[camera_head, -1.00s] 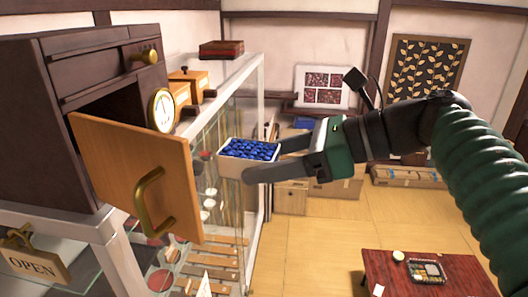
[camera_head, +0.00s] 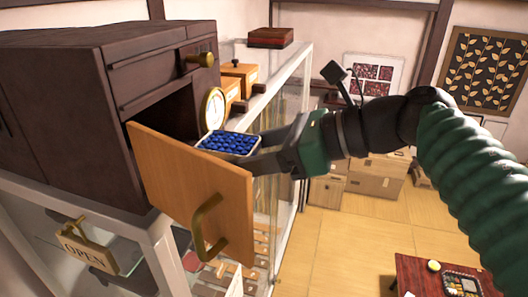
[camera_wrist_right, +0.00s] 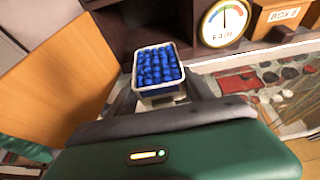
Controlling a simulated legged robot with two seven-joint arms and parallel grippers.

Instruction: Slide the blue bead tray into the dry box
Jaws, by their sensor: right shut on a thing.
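The blue bead tray (camera_head: 228,143) is a small pale tray full of blue beads. My right gripper (camera_head: 250,155) is shut on it and holds it up behind the open door, in front of the dry box. In the right wrist view the tray (camera_wrist_right: 158,72) sits between my fingers, level, with the dark box behind it. The dry box (camera_head: 75,100) is a dark brown cabinet on the glass counter. Its orange wooden door (camera_head: 185,185) with a brass handle (camera_head: 208,228) stands open toward me. The door hides part of the dark opening (camera_head: 170,118).
A round dial gauge (camera_head: 213,108) and small wooden boxes (camera_head: 240,80) stand right of the dry box. A dark red box (camera_head: 271,38) lies farther back on the glass case. An OPEN sign (camera_head: 85,248) hangs at the lower left.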

